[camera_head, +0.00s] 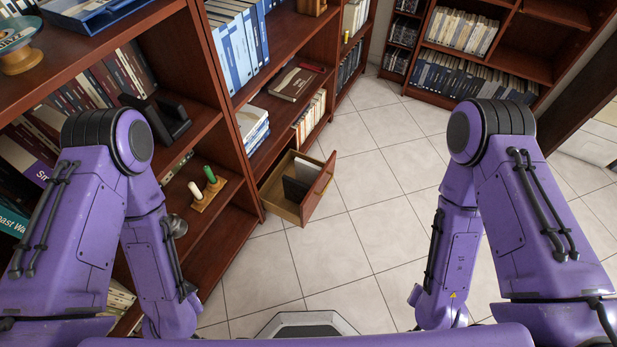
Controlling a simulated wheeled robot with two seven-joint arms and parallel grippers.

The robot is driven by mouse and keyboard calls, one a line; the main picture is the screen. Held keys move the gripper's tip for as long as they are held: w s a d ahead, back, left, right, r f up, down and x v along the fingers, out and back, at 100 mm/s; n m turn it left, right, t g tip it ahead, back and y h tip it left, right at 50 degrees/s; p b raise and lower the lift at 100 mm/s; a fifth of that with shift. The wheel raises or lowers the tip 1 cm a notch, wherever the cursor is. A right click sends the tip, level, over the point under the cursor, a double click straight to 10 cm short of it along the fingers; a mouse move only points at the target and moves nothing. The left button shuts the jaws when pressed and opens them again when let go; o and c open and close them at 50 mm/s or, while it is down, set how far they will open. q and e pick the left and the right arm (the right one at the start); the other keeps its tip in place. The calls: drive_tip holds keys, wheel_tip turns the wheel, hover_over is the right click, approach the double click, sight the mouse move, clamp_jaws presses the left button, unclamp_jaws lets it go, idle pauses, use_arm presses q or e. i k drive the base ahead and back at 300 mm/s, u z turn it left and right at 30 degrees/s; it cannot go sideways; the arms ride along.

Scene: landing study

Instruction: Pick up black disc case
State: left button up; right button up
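A black flat case (294,190), which looks like the disc case, stands in an open wooden drawer (287,211) low in the bookcase, left of the picture's middle. Neither gripper shows; both are out of the picture or hidden behind my arm links.
The red-brown bookcase (213,62) with several books runs along the left. A black object (164,117) and a stand with green and white pieces (209,189) sit on its shelves. The drawer juts over the tiled floor (345,240), which is clear. Another bookcase (480,50) stands at the back.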

sight(295, 191)
drive_tip(key=z, duration=1.6)
drive_tip(key=i, duration=1)
drive_tip(key=u, duration=1.35)
